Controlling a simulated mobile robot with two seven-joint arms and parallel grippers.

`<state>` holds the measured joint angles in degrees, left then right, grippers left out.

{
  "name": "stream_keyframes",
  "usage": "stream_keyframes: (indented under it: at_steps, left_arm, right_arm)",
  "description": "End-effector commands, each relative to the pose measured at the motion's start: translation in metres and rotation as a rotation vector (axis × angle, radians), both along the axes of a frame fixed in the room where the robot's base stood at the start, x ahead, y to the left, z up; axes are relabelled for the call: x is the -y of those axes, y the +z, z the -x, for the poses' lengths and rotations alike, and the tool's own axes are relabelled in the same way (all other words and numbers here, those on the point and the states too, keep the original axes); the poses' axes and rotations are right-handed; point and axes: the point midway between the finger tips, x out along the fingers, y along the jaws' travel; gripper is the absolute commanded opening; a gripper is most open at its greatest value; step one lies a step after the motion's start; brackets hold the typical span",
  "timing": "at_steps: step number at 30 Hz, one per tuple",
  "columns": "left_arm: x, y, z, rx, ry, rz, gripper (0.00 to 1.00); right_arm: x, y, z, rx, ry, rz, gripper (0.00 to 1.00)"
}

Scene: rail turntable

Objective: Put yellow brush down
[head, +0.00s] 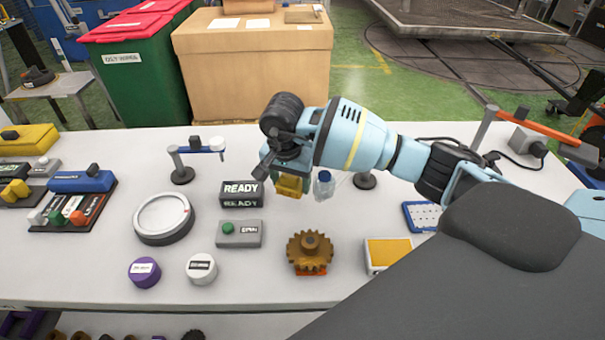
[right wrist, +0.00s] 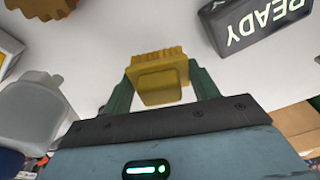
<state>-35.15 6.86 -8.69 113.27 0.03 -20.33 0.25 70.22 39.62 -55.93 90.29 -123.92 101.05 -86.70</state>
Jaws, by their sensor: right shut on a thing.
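The yellow brush (right wrist: 158,78) is held between the two green fingers of my right gripper (right wrist: 160,88) in the right wrist view. In the head view the yellow brush (head: 290,186) shows below my right gripper (head: 289,172), which is shut on it, to the right of the READY block. My wrist hides part of the brush there. I cannot tell whether the brush touches the white table (head: 340,285). My left gripper is not in view.
A brown gear (head: 310,252), a grey button box (head: 239,233) and a round dial (head: 164,218) stand nearer the front. Some table between them is bare.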

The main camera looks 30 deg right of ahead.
Motion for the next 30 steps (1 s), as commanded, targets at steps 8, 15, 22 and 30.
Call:
stream_keyframes:
  at_steps: [8, 15, 22, 30]
  left_arm:
    - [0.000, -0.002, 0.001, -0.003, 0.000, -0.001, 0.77]
    - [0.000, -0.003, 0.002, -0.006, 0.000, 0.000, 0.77]
    - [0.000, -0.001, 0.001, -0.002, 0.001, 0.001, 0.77]
    - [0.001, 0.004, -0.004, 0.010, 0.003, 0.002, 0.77]
  right_arm:
    - [0.045, -0.006, -0.033, -0.001, -0.001, 0.000, 0.41]
    - [0.055, -0.007, -0.041, 0.001, 0.003, -0.001, 0.41]
    - [0.062, -0.015, -0.045, -0.004, 0.003, -0.002, 0.41]
    - [0.062, -0.041, -0.045, 0.002, 0.002, -0.002, 0.41]
